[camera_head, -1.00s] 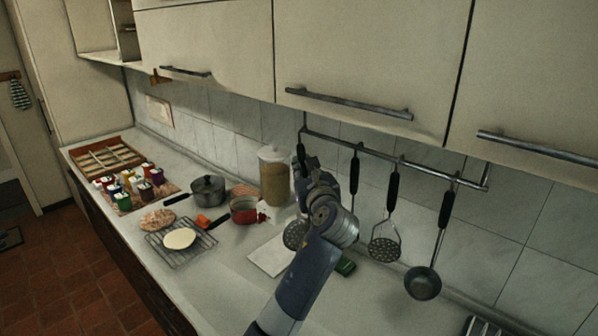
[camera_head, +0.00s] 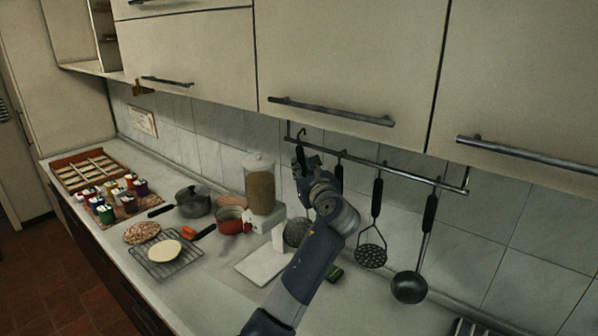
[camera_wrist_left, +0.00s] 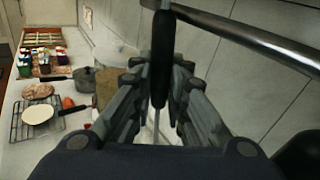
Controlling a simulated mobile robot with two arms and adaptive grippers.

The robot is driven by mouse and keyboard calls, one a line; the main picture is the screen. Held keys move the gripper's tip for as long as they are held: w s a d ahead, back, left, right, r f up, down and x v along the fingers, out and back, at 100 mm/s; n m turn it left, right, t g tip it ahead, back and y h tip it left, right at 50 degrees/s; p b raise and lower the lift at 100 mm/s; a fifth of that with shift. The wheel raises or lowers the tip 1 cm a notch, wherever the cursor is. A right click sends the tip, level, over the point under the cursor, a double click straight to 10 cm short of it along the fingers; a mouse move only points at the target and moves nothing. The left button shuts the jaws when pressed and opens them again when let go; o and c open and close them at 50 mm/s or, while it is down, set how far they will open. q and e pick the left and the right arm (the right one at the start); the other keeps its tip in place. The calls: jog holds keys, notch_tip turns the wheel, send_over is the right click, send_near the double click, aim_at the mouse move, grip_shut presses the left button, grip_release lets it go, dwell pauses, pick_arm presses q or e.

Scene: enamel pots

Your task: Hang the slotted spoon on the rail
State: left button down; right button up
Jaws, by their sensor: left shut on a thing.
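My left gripper (camera_head: 303,165) is shut on the black handle (camera_head: 300,152) of a utensil, held upright at the left end of the rail (camera_head: 405,170). A curved metal hook tops this handle, level with or just above the rail; I cannot tell whether it is over the bar. A round perforated head (camera_head: 296,232) below, partly behind my arm, appears to be this slotted spoon's. In the left wrist view the handle (camera_wrist_left: 162,60) stands between the fingers, its top close to the rail (camera_wrist_left: 250,38). My right gripper is not in view.
A black-handled utensil (camera_head: 339,178), a masher (camera_head: 371,255) and a ladle (camera_head: 409,288) hang right of my gripper. Cupboards (camera_head: 350,60) overhang the rail. A filled jar (camera_head: 260,188), red pot (camera_head: 232,220), grey pot (camera_head: 192,201) and wire rack (camera_head: 168,262) stand on the counter.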

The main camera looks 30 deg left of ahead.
pick_arm(q)
jog(key=shift+f, duration=0.15)
jog(key=shift+w+f, duration=0.15)
jog(key=shift+f, duration=0.15)
jog(key=shift+w+f+b, duration=0.3)
jog(key=shift+f, duration=0.35)
jog(key=shift+s, duration=0.1)
